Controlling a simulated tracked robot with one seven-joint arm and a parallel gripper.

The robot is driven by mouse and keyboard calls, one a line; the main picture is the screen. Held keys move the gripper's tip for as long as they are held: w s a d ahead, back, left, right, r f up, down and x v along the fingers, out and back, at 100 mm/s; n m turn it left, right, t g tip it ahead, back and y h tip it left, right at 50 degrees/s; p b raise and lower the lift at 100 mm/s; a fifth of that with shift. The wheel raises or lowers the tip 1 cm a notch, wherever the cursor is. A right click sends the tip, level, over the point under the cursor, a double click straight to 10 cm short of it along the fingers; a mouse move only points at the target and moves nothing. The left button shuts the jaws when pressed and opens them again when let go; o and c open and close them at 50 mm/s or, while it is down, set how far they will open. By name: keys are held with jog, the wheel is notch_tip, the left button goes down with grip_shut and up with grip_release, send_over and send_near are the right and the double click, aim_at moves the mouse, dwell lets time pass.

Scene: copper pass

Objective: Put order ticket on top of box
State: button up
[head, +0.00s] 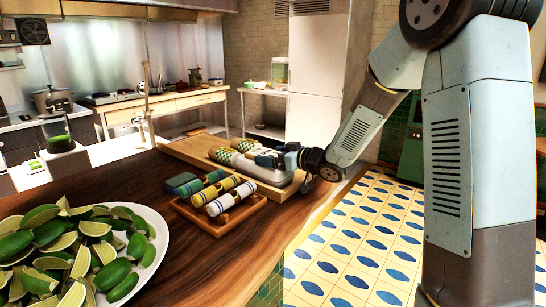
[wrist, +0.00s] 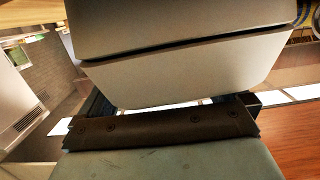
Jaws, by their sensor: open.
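My gripper (head: 268,160) is open and low over the wooden board on the counter. A pale, flat-sided thing (head: 262,174) lies just below and beside it in the head view; I cannot tell whether it is the box. In the wrist view, a large pale body with a dark seam (wrist: 190,72) fills the upper middle, very close to the camera. I cannot make out the order ticket for certain, and my gripper hides part of the board.
Green-and-white checked rolls (head: 222,155) lie left of my gripper. A small wooden tray (head: 232,222) in front holds striped rolls (head: 231,199) and dark green pieces. A white plate of limes (head: 158,243) fills the near left. Tiled floor lies right of the counter edge.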

jog(key=s+d+r+m+t+h, duration=0.1)
jog(key=s+d+r+m+h, duration=0.5)
jog(key=d, duration=0.6)
jog(key=s+d+r+m+t+h, duration=0.1)
jog(key=s+d+r+h, duration=0.3)
jog(key=s+d+h, duration=0.55)
jog(key=s+f+m+g+y, duration=0.1)
jog(key=s+g, duration=0.2)
jog(key=s, duration=0.7)
jog(key=s+d+f+m+g+y, duration=0.1)
jog(key=s+m+g, duration=0.1)
jog(key=s, duration=0.8)
jog(key=shift+s+g+y, duration=0.2)
jog(key=shift+g+y, duration=0.15)
jog(key=shift+g, duration=0.35)
jog(key=shift+d+f, duration=0.1)
